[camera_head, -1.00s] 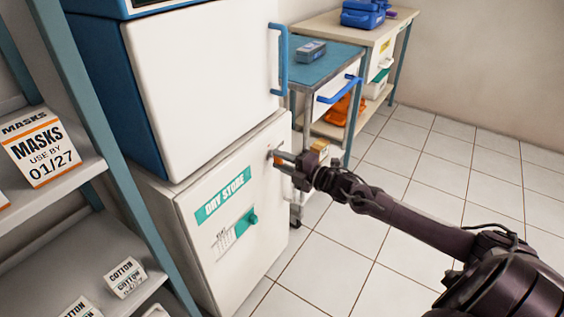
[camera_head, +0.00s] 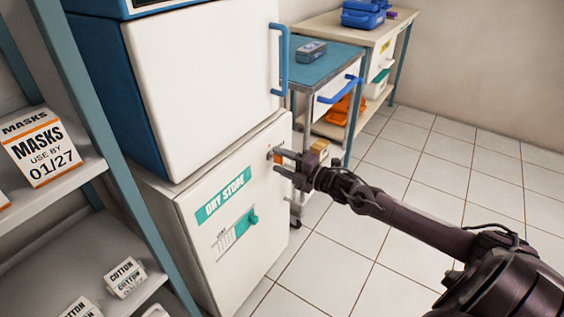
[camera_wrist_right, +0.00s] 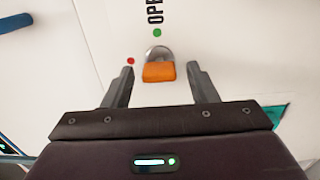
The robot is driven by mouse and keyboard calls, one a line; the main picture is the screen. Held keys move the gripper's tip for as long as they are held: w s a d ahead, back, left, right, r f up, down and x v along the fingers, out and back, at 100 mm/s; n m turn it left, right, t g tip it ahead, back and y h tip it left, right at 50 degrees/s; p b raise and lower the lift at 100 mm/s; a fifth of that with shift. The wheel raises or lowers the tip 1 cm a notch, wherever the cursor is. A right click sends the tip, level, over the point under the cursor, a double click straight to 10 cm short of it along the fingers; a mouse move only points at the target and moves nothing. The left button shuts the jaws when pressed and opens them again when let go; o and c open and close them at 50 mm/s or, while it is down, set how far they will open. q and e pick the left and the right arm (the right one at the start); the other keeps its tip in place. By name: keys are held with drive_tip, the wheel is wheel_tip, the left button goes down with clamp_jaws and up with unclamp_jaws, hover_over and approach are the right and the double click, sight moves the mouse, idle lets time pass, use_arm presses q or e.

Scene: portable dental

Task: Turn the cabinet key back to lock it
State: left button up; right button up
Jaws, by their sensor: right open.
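The white DRY STORE cabinet (camera_head: 190,228) has its door shut. Its orange key (camera_wrist_right: 159,72) sits in a round silver lock (camera_wrist_right: 158,53) on the door, with a green dot directly beyond it beside the lettering "OPE" and a red dot to the left. In the head view the key (camera_head: 278,159) shows small at the door's upper right. My right gripper (camera_head: 281,160) is at the lock; in the wrist view its fingers (camera_wrist_right: 161,86) are spread wide, one on each side of the key, with gaps on both sides. My left gripper is out of view.
A white upper unit with a blue handle (camera_head: 283,57) stands above the cabinet. A blue-topped trolley (camera_head: 335,60) is behind, close to the right gripper. A shelf with a masks box (camera_head: 42,148) is at left. The tiled floor at right is clear.

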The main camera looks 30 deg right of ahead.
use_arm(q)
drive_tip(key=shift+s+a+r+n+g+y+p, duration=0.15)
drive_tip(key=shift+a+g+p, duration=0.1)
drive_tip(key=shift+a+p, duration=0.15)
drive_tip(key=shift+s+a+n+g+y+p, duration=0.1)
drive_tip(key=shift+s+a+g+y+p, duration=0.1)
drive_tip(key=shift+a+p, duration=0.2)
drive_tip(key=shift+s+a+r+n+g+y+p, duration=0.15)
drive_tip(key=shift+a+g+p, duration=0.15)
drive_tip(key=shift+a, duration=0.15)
use_arm(e)
drive_tip(key=v, duration=0.7)
drive_tip(key=shift+s, duration=0.35)
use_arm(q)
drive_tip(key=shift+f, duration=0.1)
use_arm(e)
drive_tip(key=shift+d, duration=0.15)
